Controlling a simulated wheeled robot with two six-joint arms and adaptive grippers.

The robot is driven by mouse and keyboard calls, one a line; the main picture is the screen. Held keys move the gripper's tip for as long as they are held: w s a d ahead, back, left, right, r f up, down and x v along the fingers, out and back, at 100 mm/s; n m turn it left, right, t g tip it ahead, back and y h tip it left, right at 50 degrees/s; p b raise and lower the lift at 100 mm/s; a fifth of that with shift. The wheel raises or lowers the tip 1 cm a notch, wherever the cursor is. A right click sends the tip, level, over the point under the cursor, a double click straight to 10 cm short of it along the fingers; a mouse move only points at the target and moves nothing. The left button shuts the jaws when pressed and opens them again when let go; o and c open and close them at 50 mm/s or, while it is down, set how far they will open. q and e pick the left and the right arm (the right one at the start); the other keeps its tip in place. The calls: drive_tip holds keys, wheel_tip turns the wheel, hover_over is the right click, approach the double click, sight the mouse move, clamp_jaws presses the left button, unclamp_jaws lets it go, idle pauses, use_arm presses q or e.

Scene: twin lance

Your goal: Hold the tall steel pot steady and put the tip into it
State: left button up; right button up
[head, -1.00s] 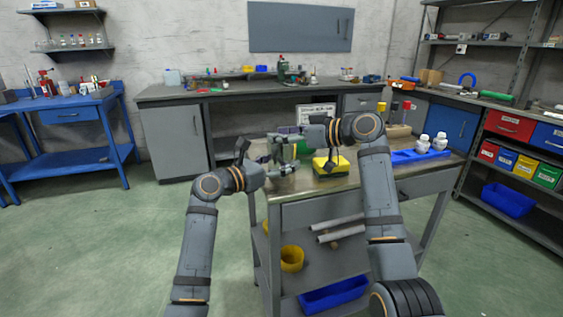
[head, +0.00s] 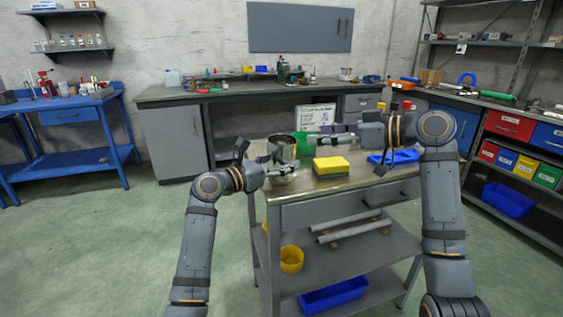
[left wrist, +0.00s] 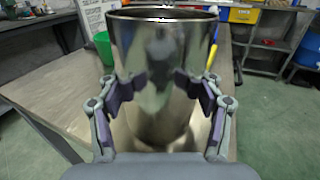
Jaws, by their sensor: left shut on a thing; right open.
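The tall steel pot (head: 282,146) stands upright on the left part of the workbench. It fills the middle of the left wrist view (left wrist: 160,55). My left gripper (head: 284,168) is shut on the pot, with a finger on each side of its wall (left wrist: 160,88). My right gripper (head: 314,143) is open, just right of the pot near rim height, pointing left. I cannot make out the tip in these frames. The inside of the pot is mostly hidden.
A yellow and green sponge-like block (head: 331,165) lies right of the pot. A blue tray (head: 395,157) is farther right, partly behind my right arm. The bench's front edge (head: 340,194) is close.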

use_arm(q)
drive_tip(key=shift+f, duration=0.1)
idle(0.3)
drive_tip(key=o, duration=1.3)
drive_tip(key=shift+c, duration=0.2)
drive_tip(key=shift+a, duration=0.1)
